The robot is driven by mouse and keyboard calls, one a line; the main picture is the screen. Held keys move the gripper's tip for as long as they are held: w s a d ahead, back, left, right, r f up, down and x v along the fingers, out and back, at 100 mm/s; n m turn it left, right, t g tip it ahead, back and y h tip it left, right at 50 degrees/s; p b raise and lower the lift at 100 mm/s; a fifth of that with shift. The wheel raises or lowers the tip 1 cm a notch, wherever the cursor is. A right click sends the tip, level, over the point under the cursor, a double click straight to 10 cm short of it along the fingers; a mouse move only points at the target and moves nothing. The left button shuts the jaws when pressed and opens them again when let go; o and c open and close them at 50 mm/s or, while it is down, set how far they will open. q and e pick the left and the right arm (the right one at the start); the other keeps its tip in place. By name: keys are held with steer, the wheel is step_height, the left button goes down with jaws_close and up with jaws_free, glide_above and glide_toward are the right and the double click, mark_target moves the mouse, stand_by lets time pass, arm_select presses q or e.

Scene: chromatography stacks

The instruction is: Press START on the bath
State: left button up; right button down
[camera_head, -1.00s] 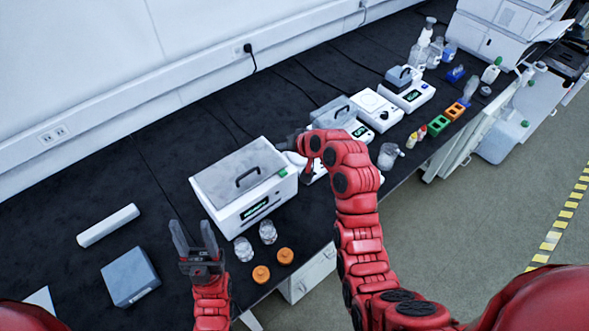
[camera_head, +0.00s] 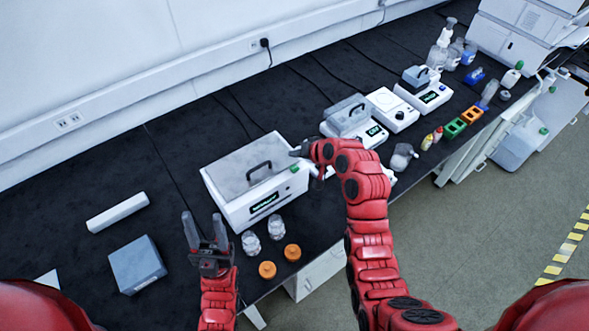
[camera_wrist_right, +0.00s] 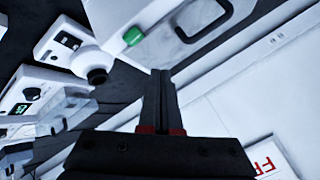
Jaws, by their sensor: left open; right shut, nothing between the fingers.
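The bath (camera_head: 229,207) is a white box with a grey lid, a black handle and a lit green display (camera_head: 264,203) on its front. A small green button (camera_head: 294,169) sits at its right front corner; a green button also shows in the right wrist view (camera_wrist_right: 133,36). My right gripper (camera_head: 295,153) is shut and empty, just above and behind that button in the head view. In the wrist view its closed fingertips (camera_wrist_right: 160,73) appear apart from the green button. My left gripper (camera_head: 204,216) is open and empty, left of the bath's front.
Two glass jars (camera_head: 251,243) and two orange caps (camera_head: 267,269) stand in front of the bath. A grey-blue box (camera_head: 137,264) and a white roll (camera_head: 117,212) lie at left. Other white instruments (camera_head: 391,109) line the bench to the right.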

mark_target(294, 169)
steer(key=shift+f+b, duration=0.95)
steer(key=shift+f, duration=1.1)
steer(key=shift+f, duration=0.1)
steer(key=shift+f+b, duration=0.3)
steer(key=shift+b, duration=0.15)
steer(key=shift+f+b, duration=0.35)
steer(key=shift+f, duration=0.05)
stand_by(0.7)
stand_by(0.3)
steer(key=shift+r, duration=0.8)
